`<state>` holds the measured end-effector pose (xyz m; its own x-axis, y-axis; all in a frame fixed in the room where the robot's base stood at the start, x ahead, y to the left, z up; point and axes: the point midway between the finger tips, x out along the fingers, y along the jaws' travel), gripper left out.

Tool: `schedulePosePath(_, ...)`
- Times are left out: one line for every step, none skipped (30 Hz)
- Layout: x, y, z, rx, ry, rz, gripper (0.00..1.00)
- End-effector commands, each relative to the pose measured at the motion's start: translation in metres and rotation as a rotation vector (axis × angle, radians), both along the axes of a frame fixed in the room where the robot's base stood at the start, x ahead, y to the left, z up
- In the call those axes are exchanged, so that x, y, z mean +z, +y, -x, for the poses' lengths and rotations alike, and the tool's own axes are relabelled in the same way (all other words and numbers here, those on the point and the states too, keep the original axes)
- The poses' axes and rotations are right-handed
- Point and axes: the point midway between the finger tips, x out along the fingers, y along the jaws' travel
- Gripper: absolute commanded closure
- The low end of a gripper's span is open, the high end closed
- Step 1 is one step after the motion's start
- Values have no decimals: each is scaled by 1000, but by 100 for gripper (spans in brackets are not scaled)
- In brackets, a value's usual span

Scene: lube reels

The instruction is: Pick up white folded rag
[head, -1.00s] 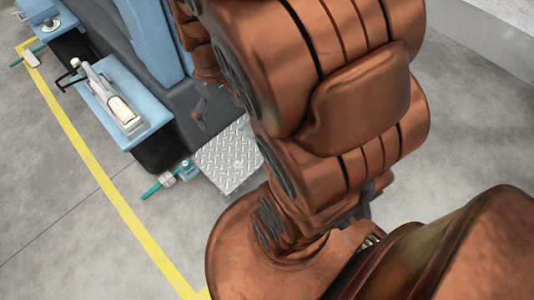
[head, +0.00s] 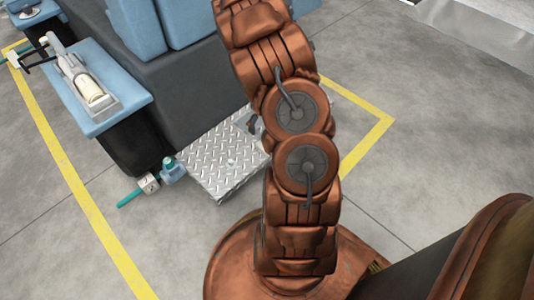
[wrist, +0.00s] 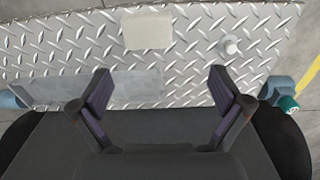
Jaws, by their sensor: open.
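A pale, off-white flat rectangle (wrist: 148,31), which looks like the folded rag, lies on the diamond-patterned metal plate (wrist: 190,70) in the wrist view. I cannot make it out in the head view, where my arm covers part of the plate (head: 205,180). My gripper (wrist: 158,76) is open and empty, its two fingers spread wide. In the wrist view the rag lies beyond the fingertips, slightly left of the middle between them, and the fingers do not appear to touch it.
A small white round object (wrist: 229,46) sits on the plate, right of the rag. A grey flat strip (wrist: 135,88) lies nearer the fingers. A teal-capped fitting (head: 168,168) is beside the plate. A blue bench (head: 128,97) with a pump-like device stands left. Open floor lies right.

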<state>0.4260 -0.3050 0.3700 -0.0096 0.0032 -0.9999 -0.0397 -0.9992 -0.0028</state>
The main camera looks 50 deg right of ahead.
Motion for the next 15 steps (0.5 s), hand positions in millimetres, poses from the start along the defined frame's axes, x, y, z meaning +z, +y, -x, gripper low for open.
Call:
schedulePosePath(-27,-6,2,1,2,-3,0)
schedulePosePath(-36,-10,3,3,0,-4,0)
schedulePosePath(-45,-13,3,6,-2,-2,0)
schedulePosePath(-50,-16,3,9,-4,-1,0)
schedulePosePath(-54,-18,3,11,-6,1,0)
schedulePosePath(-58,-21,3,13,-8,3,0)
schedulePosePath(-61,-22,3,14,-9,3,0)
schedulePosePath(-64,-23,3,14,-10,4,0)
schedulePosePath(-67,-23,3,15,-10,4,0)
schedulePosePath(-70,-24,3,16,-11,4,0)
schedulePosePath(-73,-24,3,16,-10,4,0)
schedulePosePath(-77,-24,3,17,-10,3,0)
schedulePosePath(-80,-23,3,17,-9,3,0)
schedulePosePath(-83,-23,3,17,-9,3,0)
schedulePosePath(-87,-23,3,16,-9,2,0)
